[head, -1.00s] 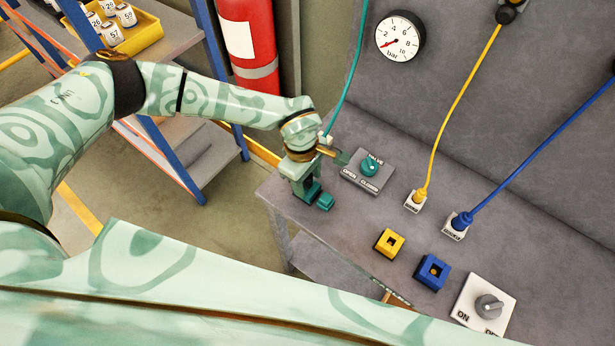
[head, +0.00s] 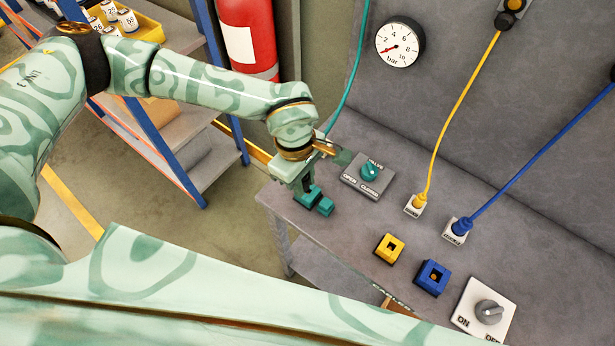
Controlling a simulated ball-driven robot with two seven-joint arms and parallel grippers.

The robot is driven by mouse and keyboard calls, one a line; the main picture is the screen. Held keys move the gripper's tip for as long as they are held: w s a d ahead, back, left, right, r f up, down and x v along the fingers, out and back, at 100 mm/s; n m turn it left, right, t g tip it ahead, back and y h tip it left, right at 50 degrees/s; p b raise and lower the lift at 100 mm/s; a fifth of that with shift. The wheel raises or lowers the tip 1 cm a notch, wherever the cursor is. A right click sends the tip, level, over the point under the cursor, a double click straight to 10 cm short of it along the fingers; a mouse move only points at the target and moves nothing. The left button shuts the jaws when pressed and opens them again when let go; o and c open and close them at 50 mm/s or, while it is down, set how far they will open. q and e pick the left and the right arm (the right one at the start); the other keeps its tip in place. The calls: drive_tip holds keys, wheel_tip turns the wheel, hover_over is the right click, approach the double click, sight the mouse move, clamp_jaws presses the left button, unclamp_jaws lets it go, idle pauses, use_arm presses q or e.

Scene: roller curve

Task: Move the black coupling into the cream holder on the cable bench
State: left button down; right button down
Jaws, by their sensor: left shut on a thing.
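My left gripper (head: 310,196) is low over the left end of the cable bench (head: 345,240). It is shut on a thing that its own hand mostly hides. A teal block (head: 325,207) shows right at the fingertips; I cannot tell if it is held or standing on the bench. A teal cable (head: 350,85) runs down behind the wrist. I cannot make out a black coupling. Two pale cream holders stand on the bench: one under the yellow plug (head: 419,200), one under the blue plug (head: 462,226). My right gripper is not in view.
A grey valve box (head: 353,182) stands close right of my gripper. A yellow socket block (head: 389,249), a blue socket block (head: 432,277) and an ON switch plate (head: 467,316) line the front. A gauge (head: 400,42) is on the back panel. A red extinguisher (head: 247,40) stands behind.

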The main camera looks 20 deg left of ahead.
use_arm(q)
drive_tip(key=s+r+b, duration=0.2)
drive_tip(key=s+r, duration=0.3)
drive_tip(key=s, duration=0.4)
drive_tip(key=shift+w+f+b, duration=1.15)
drive_tip(key=shift+w+b, duration=0.1)
drive_tip(key=shift+w, duration=0.55)
drive_tip(key=shift+w+f+b, duration=1.15)
drive_tip(key=shift+w+b, duration=0.1)
drive_tip(key=shift+w, duration=0.55)
drive_tip(key=shift+w+f+b, duration=1.15)
drive_tip(key=shift+w+b, duration=0.1)
drive_tip(key=shift+w, duration=0.55)
